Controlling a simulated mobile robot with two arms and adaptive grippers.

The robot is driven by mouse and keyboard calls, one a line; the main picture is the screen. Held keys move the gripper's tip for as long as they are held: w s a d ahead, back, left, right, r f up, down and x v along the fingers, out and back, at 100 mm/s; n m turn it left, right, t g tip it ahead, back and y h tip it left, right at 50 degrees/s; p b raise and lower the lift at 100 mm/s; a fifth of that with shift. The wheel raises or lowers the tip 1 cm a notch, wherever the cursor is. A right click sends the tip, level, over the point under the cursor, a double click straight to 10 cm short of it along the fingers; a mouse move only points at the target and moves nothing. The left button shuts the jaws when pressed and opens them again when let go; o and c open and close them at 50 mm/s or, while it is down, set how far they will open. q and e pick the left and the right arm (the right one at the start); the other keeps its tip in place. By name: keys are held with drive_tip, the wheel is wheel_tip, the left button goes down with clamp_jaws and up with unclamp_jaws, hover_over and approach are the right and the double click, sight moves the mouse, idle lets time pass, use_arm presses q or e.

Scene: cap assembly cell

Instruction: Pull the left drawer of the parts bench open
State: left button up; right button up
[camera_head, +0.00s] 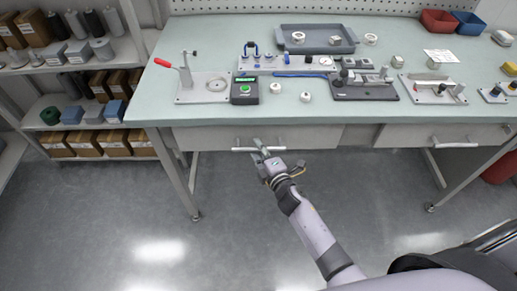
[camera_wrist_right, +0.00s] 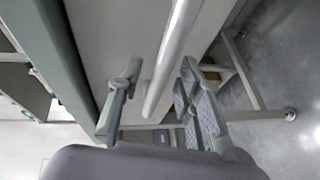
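The left drawer (camera_head: 205,138) of the parts bench sits under the bench top, and its grey front looks flush, as when shut. Its bar handle (camera_head: 240,150) runs across the front and also shows in the right wrist view (camera_wrist_right: 172,55). My right gripper (camera_head: 260,147) is at the right part of this handle. In the right wrist view my right gripper (camera_wrist_right: 157,105) is open, with one finger on each side of the bar and a gap visible on both sides. My left gripper is not in view.
The bench top (camera_head: 215,58) carries a lever press (camera_head: 186,70), a green-screened device (camera_head: 244,91), a grey tray (camera_head: 318,40) and several fixtures. A right drawer (camera_head: 400,135) has its own handle (camera_head: 456,145). A shelf with boxes (camera_head: 85,144) stands left. The floor (camera_head: 130,220) before the bench is clear.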

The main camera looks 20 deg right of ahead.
drive_tip(key=shift+w, duration=0.3)
drive_tip(key=shift+c, duration=0.4)
clamp_jaws()
drive_tip(key=shift+f, duration=0.1)
